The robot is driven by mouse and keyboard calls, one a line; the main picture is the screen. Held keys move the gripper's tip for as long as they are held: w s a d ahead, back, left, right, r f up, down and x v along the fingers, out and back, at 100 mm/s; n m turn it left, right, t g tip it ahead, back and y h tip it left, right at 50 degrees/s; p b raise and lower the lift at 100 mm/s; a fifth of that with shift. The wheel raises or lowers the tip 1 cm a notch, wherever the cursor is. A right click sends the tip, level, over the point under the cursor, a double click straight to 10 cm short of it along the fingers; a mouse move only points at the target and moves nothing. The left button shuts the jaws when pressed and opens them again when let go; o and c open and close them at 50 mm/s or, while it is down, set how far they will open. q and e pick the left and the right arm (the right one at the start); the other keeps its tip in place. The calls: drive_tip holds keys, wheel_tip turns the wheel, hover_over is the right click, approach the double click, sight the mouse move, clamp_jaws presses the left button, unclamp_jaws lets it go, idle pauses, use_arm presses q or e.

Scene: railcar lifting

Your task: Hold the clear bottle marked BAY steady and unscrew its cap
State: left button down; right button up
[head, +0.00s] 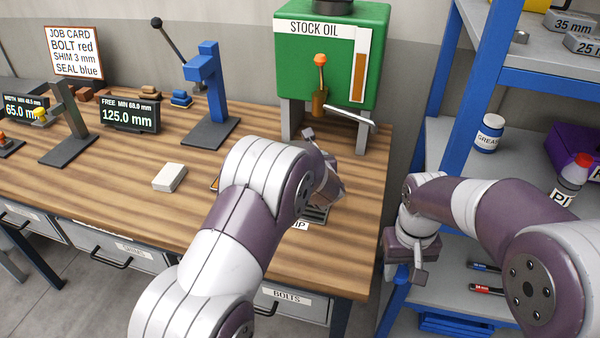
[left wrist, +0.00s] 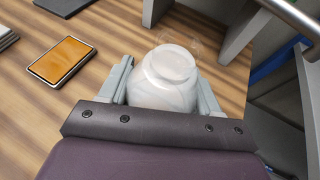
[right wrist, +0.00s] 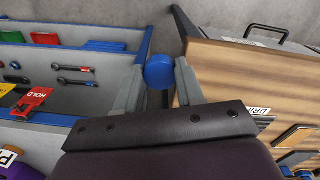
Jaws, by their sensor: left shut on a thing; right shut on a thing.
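My left gripper (head: 324,165) is shut on a clear, rounded bottle (left wrist: 168,85) at the right end of the workbench, below the green tank. In the left wrist view the bottle sits between both fingers, its mouth bare with no cap on it. No BAY marking is legible, and in the head view my left arm largely hides the bottle. My right gripper (head: 416,268) is off the bench's right edge, in front of the shelf. It is shut on a round blue cap (right wrist: 159,71), which sits between its fingertips, apart from the bottle.
The green STOCK OIL tank (head: 333,55) with its spout and lever stands over the bench's right end. A blue shelf post (head: 437,85) and shelves stand close to my right arm. A white block (head: 169,177) lies on the bench. The bench's front middle is mostly clear.

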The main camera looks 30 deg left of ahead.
use_arm(q)
drive_tip(key=a+f, duration=0.1)
drive_tip(key=f, duration=0.2)
drive_tip(key=a+f+p, duration=0.1)
drive_tip(key=f, duration=0.1)
drive_tip(key=shift+a+f, duration=0.15)
drive_tip(key=shift+a, duration=0.15)
drive_tip(key=shift+w+a+f, duration=0.1)
drive_tip(key=shift+w+f, duration=0.15)
drive_tip(key=shift+f, duration=0.05)
drive_tip(key=shift+s+f+b, duration=0.1)
drive_tip(key=shift+b, duration=0.3)
drive_tip(key=shift+c, duration=1.1)
unclamp_jaws()
